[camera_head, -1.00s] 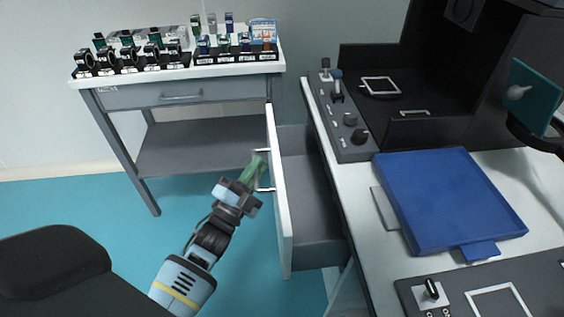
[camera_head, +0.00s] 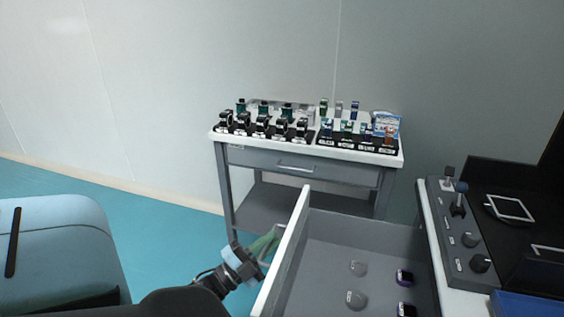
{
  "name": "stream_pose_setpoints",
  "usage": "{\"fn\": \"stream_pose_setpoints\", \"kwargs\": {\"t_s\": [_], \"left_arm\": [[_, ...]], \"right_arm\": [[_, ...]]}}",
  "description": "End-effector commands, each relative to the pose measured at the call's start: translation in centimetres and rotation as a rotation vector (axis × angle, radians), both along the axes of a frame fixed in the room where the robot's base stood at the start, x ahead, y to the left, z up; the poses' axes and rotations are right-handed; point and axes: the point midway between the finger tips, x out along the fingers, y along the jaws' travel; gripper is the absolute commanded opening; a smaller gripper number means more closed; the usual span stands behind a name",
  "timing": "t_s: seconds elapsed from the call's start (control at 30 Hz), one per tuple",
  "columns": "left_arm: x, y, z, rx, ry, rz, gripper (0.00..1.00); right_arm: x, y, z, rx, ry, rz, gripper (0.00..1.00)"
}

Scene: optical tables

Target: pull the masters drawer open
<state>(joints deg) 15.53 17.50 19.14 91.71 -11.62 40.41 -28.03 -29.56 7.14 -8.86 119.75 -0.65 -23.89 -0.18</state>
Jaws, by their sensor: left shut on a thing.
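The masters drawer (camera_head: 355,235) stands pulled well out from the bench at the lower right, its white front panel (camera_head: 288,245) facing left. Inside it lie two grey round pieces (camera_head: 356,299) and two dark purple-rimmed pieces (camera_head: 404,277). My left gripper (camera_head: 264,248) is at the outer side of the front panel, shut on the drawer handle (camera_head: 270,262), which is mostly hidden by the fingers. My right gripper is not in view.
A side table (camera_head: 240,153) with several small optical mounts stands behind, with its own closed drawer (camera_head: 290,163). The bench with a control panel (camera_head: 456,235) and a blue tray (camera_head: 528,305) is at the right. Teal floor (camera_head: 150,215) is free at left.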

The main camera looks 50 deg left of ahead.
Motion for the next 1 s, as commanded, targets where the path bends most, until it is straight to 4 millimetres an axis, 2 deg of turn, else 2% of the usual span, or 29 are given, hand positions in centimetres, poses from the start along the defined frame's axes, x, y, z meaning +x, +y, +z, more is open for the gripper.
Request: {"fn": "stream_pose_setpoints", "kwargs": {"t_s": [0.43, 0.47, 0.53, 0.83, 1.0], "left_arm": [[-0.3, 0.4, -0.1, 0.0, 0.002, 0.0, 0.0], [-0.3, 0.4, -0.1, 0.0, 0.002, 0.0, 0.12], [-0.3, 0.4, -0.1, 0.0, 0.002, 0.0, 0.2], [-0.4, 0.4, -0.2, 0.0, 0.002, 0.0, 0.2], [-2.0, 0.5, -1.0, -0.001, 0.005, 0.001, 0.2]], "right_arm": [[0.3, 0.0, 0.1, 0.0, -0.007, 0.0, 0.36], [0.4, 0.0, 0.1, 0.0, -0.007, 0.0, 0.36], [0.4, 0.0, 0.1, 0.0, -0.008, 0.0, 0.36], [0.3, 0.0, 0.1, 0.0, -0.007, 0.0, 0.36], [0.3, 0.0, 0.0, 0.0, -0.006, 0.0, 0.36]]}}
